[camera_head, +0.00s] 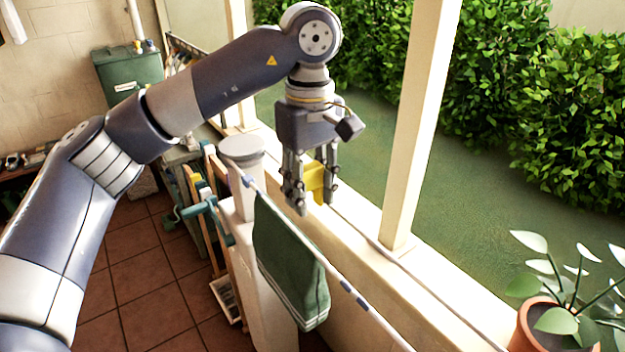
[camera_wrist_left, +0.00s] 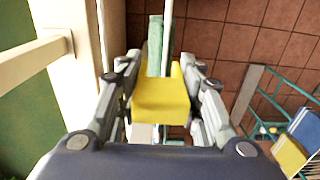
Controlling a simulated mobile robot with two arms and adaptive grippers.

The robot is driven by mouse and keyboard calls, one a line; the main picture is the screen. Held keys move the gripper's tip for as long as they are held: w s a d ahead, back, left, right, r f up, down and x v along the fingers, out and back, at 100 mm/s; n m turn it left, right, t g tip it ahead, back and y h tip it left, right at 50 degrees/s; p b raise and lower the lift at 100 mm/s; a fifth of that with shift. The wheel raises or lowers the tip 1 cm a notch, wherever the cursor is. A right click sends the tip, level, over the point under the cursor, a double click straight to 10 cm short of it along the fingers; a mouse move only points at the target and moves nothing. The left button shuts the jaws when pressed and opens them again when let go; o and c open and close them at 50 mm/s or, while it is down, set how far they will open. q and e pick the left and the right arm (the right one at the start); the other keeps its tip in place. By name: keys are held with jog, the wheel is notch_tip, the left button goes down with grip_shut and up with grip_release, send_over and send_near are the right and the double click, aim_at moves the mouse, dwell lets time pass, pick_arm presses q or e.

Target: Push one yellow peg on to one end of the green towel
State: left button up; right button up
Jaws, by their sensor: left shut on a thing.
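The green towel (camera_head: 290,262) hangs folded over a thin pale rail (camera_head: 345,287) and has light stripes near its lower edge. My left gripper (camera_head: 311,192) is shut on a yellow peg (camera_head: 316,178) and holds it in the air, above and right of the towel's far end in the head view. In the left wrist view the yellow peg (camera_wrist_left: 161,100) sits between the two fingers of the left gripper (camera_wrist_left: 162,92). The towel (camera_wrist_left: 155,45) shows there just beyond the peg, with the rail beside it. I cannot tell the gap between peg and towel. My right gripper is in neither view.
A white pillar (camera_head: 409,130) and low wall ledge (camera_head: 360,215) stand right of the rail. A potted plant (camera_head: 560,315) is at the lower right. A wooden rack with teal parts (camera_head: 205,210) stands left of the towel. A green bin (camera_head: 128,75) is farther back.

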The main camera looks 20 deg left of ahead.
aim_at(309, 241)
pick_arm(q)
jog(key=shift+s+f+b, duration=0.3)
jog(key=shift+s+b, duration=0.05)
jog(key=shift+s, duration=0.5)
jog(key=shift+w+f+b, duration=0.25)
jog(key=shift+f+b, duration=0.5)
jog(key=shift+f, duration=0.5)
notch_tip(309, 241, down, 3)
jog(key=shift+b, duration=1)
jog(key=shift+s+f, duration=0.1)
jog(key=shift+f, duration=0.25)
notch_tip(309, 241, down, 2)
jog(key=shift+f+b, duration=0.2)
jog(key=shift+b, duration=0.8)
jog(key=shift+f+b, duration=0.7)
jog(key=shift+f, duration=0.15)
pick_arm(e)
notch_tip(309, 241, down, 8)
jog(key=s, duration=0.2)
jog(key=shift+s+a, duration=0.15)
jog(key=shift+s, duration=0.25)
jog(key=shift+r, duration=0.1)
